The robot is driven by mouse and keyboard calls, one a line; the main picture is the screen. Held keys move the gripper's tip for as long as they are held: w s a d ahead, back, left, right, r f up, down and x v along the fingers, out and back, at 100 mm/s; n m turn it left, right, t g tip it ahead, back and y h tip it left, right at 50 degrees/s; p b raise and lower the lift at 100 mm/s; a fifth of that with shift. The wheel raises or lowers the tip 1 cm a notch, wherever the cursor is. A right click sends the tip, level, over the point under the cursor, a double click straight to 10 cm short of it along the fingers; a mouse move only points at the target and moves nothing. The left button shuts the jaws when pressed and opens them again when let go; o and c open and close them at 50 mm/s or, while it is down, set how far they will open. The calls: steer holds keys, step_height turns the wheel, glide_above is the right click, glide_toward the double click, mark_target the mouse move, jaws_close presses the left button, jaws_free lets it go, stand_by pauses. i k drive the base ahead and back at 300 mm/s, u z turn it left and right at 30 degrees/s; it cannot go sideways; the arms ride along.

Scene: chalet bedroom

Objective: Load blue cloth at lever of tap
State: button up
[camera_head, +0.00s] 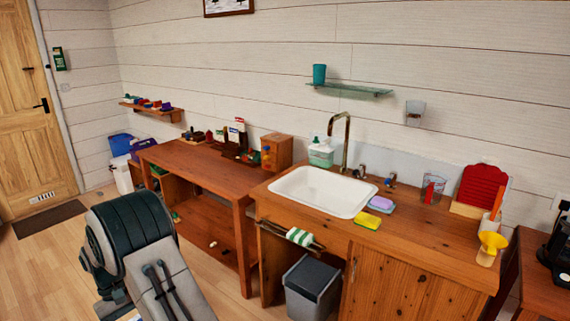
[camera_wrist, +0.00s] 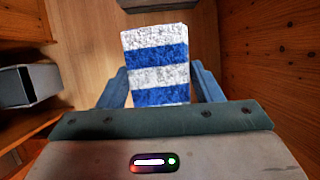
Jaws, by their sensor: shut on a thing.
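A blue-and-white striped cloth (camera_wrist: 155,75) is between the fingers of my gripper (camera_wrist: 161,85) in the wrist view. The gripper is shut on it, and the cloth sticks out past the fingertips. In the head view my arm shows at lower left, but the gripper and this cloth cannot be seen there. The brass tap (camera_head: 346,140) stands behind the white basin (camera_head: 318,191), its spout arching over it. A small tap lever (camera_head: 390,180) with a blue part stands to the right of the spout, and another metal fitting (camera_head: 361,172) is beside it.
A green-and-white cloth (camera_head: 300,237) hangs on a rail at the counter front, above a grey bin (camera_head: 312,285). Soap dispenser (camera_head: 320,152), sponges (camera_head: 367,220) and a glass (camera_head: 432,187) crowd the basin. A wooden workbench (camera_head: 200,166) stands left of the counter.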

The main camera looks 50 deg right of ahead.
mark_target(393, 175)
steer(key=i, duration=1.15)
steer(key=z, duration=2.4)
